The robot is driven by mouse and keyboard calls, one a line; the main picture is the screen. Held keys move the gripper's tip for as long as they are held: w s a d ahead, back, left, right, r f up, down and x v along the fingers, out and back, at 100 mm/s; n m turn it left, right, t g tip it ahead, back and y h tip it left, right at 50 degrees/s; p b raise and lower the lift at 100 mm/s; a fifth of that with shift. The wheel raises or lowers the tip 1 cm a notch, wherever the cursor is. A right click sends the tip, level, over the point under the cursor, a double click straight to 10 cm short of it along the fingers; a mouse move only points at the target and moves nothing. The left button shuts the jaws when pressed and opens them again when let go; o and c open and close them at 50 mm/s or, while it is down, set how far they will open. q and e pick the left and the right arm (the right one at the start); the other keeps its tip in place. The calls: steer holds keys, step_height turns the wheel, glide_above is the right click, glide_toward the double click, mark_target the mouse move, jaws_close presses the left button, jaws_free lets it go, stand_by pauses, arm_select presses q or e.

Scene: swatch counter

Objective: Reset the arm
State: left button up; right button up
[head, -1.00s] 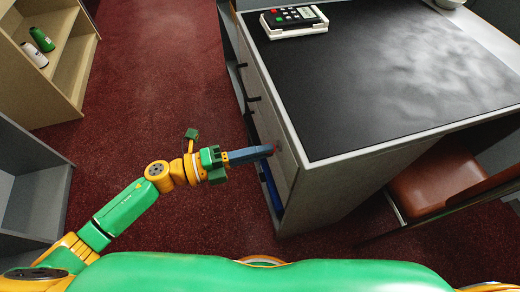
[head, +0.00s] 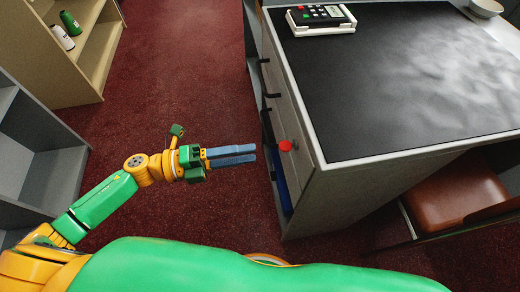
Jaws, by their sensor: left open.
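My left arm reaches in from the left in the head view. My left gripper (head: 254,154) has two blue fingers with a gap between them, and nothing shows between them. It points right, toward the counter (head: 345,193), and its tips are apart from the counter's side. A red round knob (head: 286,146) shows on that side, just right of the fingertips. My right gripper is not in view.
A keypad device (head: 320,18) and a bowl (head: 486,8) sit on the counter's far part. A brown chair (head: 455,195) stands at right. Shelves with a green bottle (head: 69,21) and a white one (head: 61,37) are at left. Red carpet (head: 185,75) between is clear.

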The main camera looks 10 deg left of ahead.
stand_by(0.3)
arm_select(q)
steer(key=w+a+f+n+t+y, duration=0.4)
steer(key=a+f+n+y, duration=0.1)
steer(key=f+n, duration=0.25)
steer(key=w+a+f+n+t+y, duration=0.4)
steer(key=a+f+n, duration=0.1)
steer(key=f+n, duration=0.25)
steer(key=s+a+f+n+g+y, duration=0.35)
steer(key=s+f+n, duration=0.2)
steer(key=f, duration=0.35)
steer(key=s+a+f+n+g+y, duration=0.2)
steer(key=s+f+n+y, duration=0.25)
steer(key=s+f, duration=0.35)
steer(key=s+d+f+n+g, duration=0.25)
steer(key=s+f, duration=0.25)
steer(key=s, duration=0.4)
steer(key=s+d+f+n+g, duration=0.1)
steer(key=s+f+n+g, duration=0.3)
steer(key=s, duration=0.6)
step_height(320, 180, up, 22)
steer(key=m+p, duration=0.1)
steer(key=p, duration=2.1)
steer(key=shift+s+d+f+g, duration=0.2)
steer(key=shift+d+g, duration=0.1)
steer(key=shift+d, duration=0.15)
